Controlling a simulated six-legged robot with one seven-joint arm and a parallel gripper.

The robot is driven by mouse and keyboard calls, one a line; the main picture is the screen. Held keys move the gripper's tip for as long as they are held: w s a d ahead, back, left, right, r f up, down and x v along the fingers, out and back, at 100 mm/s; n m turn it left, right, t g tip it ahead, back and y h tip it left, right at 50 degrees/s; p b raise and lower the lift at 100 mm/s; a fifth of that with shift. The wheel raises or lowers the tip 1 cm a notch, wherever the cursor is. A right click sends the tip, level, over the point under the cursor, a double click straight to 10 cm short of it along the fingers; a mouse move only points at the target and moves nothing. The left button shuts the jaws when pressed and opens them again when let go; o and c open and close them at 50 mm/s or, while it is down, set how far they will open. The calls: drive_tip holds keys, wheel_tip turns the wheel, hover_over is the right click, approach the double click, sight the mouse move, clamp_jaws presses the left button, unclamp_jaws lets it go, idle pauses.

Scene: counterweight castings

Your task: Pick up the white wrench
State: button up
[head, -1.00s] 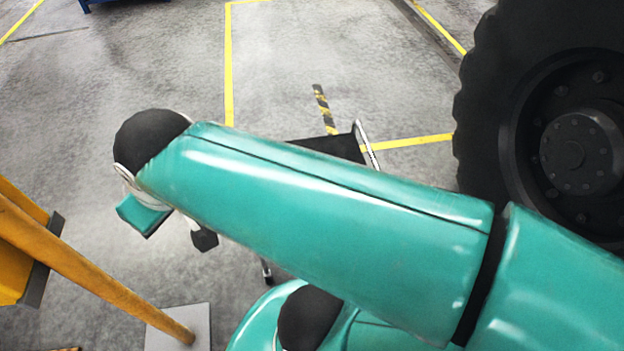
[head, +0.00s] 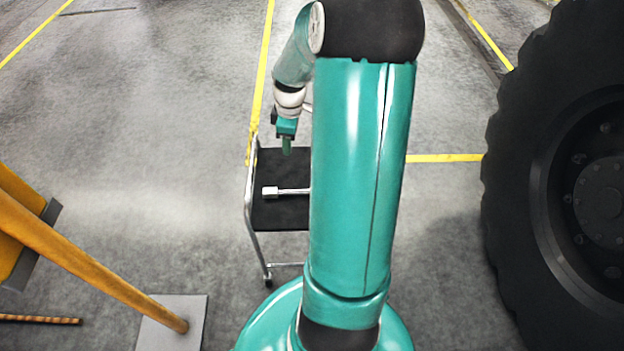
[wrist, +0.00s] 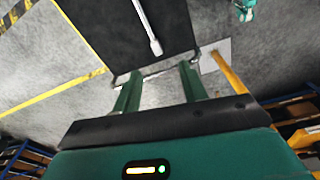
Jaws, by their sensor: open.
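The white wrench (head: 284,191) lies on the black top of a small metal-framed cart (head: 272,214). In the head view its block-like end shows at the left, and my arm hides its right part. In the wrist view the wrench (wrist: 148,27) runs from the top edge down to its pale end, lying on the black cart top (wrist: 96,30). My gripper (head: 287,150) is beyond the wrench in the head view, over the far part of the cart. In the wrist view its two green fingers (wrist: 158,82) are apart with nothing between them.
A large black tyre (head: 520,190) stands at the right. A yellow sloping post (head: 90,275) on a grey base plate (head: 172,325) is at the lower left. Yellow lines mark the floor, and the floor left of the cart is clear.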

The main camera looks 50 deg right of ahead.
drive_tip(key=s+d+f+n+t+y, duration=0.1)
drive_tip(key=s+d+f, duration=0.3)
drive_tip(key=d+f, duration=0.4)
drive_tip(key=s+d+f+n+t+y, duration=0.15)
drive_tip(key=s+d+f, duration=0.35)
drive_tip(key=f, duration=0.5)
drive_tip(key=shift+m, duration=0.35)
drive_tip(key=x, duration=0.5)
drive_tip(key=d+x, duration=0.1)
drive_tip(key=x, duration=0.2)
drive_tip(key=shift+w+a+f, duration=0.15)
drive_tip(key=shift+w+f, duration=0.2)
drive_tip(key=shift+w, duration=0.05)
drive_tip(key=x, duration=0.5)
drive_tip(key=shift+a, duration=0.2)
drive_tip(key=shift+c, duration=0.4)
drive_tip(key=c, duration=0.7)
drive_tip(key=shift+w+r, duration=0.1)
drive_tip(key=shift+c, duration=0.7)
drive_tip(key=shift+r, duration=0.15)
